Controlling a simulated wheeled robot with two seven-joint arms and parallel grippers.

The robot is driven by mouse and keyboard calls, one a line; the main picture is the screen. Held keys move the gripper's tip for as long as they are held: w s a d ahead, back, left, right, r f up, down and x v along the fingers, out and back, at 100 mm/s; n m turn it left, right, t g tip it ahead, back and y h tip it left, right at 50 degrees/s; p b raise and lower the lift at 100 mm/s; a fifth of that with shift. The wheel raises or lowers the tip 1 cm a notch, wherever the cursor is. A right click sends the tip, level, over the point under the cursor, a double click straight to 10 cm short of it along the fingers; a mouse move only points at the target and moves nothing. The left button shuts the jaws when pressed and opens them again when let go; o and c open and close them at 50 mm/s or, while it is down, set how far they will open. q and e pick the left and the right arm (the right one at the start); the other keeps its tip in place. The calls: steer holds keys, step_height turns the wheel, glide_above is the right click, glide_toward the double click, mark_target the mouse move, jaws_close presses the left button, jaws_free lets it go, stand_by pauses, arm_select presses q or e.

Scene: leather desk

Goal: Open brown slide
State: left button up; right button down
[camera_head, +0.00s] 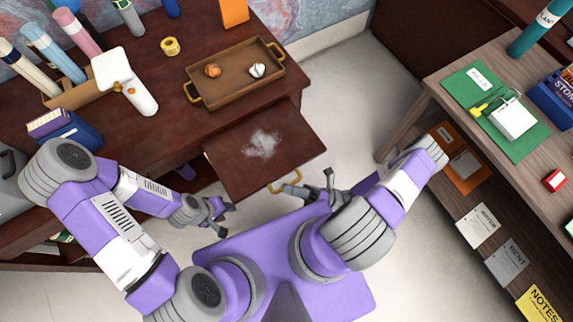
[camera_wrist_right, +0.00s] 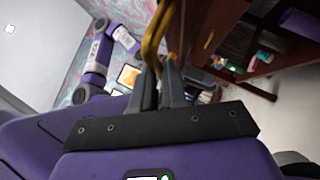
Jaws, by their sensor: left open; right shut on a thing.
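The brown slide (camera_head: 265,150) is a dark brown pull-out board under the desk top, and it sticks out well past the desk's front edge. A whitish smudge lies on its surface. Its brass handle (camera_head: 286,182) is on the front edge. My right gripper (camera_head: 297,190) is at that handle. In the right wrist view my right gripper's fingers (camera_wrist_right: 160,82) are shut on the yellow handle (camera_wrist_right: 153,45). My left gripper (camera_head: 222,212) is open and empty, in front of the slide's left side and apart from it.
A wooden tray (camera_head: 236,75) with brass handles holds two small balls on the desk (camera_head: 175,95). A white lamp-like object (camera_head: 125,80), a tape roll (camera_head: 171,46) and several tubes stand left. A side table (camera_head: 500,150) is at right. Floor (camera_head: 345,110) between is clear.

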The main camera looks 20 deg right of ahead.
steer(key=shift+f, duration=0.1)
steer(key=c, duration=1.2)
jaws_free()
steer(key=shift+o, duration=0.2)
steer(key=v, duration=0.7)
steer(key=shift+d+b, duration=0.2)
steer(key=shift+b, duration=0.1)
steer(key=shift+s, duration=0.2)
